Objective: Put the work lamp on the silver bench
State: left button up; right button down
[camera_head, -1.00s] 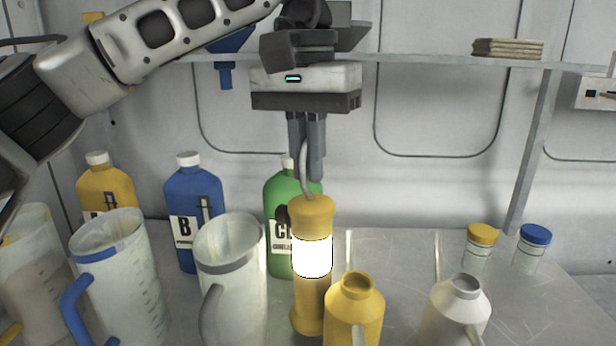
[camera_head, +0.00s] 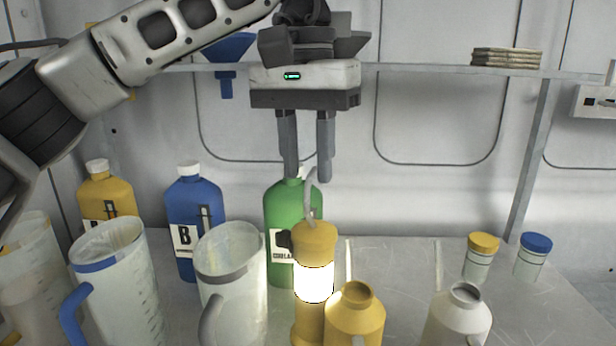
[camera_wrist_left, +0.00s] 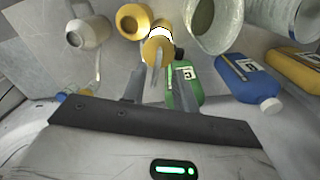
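The work lamp (camera_head: 314,284) is a yellow cylinder with a glowing white band and a grey hook on top. It stands upright on the silver bench (camera_head: 395,268), behind a yellow jug and in front of a green bottle. My left gripper (camera_head: 307,176) is open above the lamp, its fingers apart on either side of the top of the hook and not gripping it. In the left wrist view the lamp (camera_wrist_left: 158,48) and its hook show between the open fingers (camera_wrist_left: 150,88). My right gripper is not in view.
A yellow jug (camera_head: 355,318) and a white jug (camera_head: 458,318) stand at the front. Clear measuring jugs (camera_head: 232,275) and a blue bottle (camera_head: 193,215) stand left. Two small jars (camera_head: 481,257) are at right. A shelf (camera_head: 430,68) runs behind the gripper.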

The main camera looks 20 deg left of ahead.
pick_arm(q)
notch_tip(320, 180, up, 9)
jog(key=p, duration=0.3)
jog(key=shift+a+f, duration=0.2)
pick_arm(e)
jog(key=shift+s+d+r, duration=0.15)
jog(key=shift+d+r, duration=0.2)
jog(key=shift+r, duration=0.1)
